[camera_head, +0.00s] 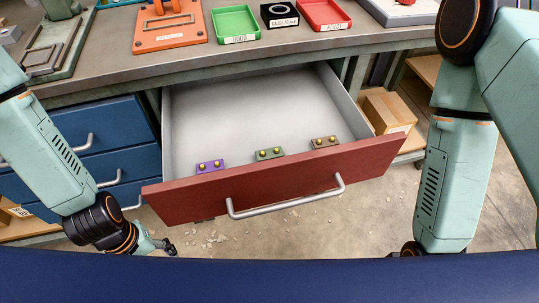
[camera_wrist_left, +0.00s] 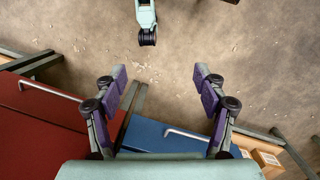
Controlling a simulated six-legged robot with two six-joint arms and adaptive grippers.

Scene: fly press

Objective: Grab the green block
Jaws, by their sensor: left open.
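The green block is not visible there. My right arm hangs at the right; its gripper is not in view.
The drawer's red front (camera_head: 280,178) with a metal handle (camera_head: 287,202) stands between the left gripper and the blocks. Blue drawers (camera_head: 110,142) are at the left. Green tray (camera_head: 235,23), black tray (camera_head: 279,14) and red tray (camera_head: 323,14) stand on the bench. The drawer interior is mostly empty.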

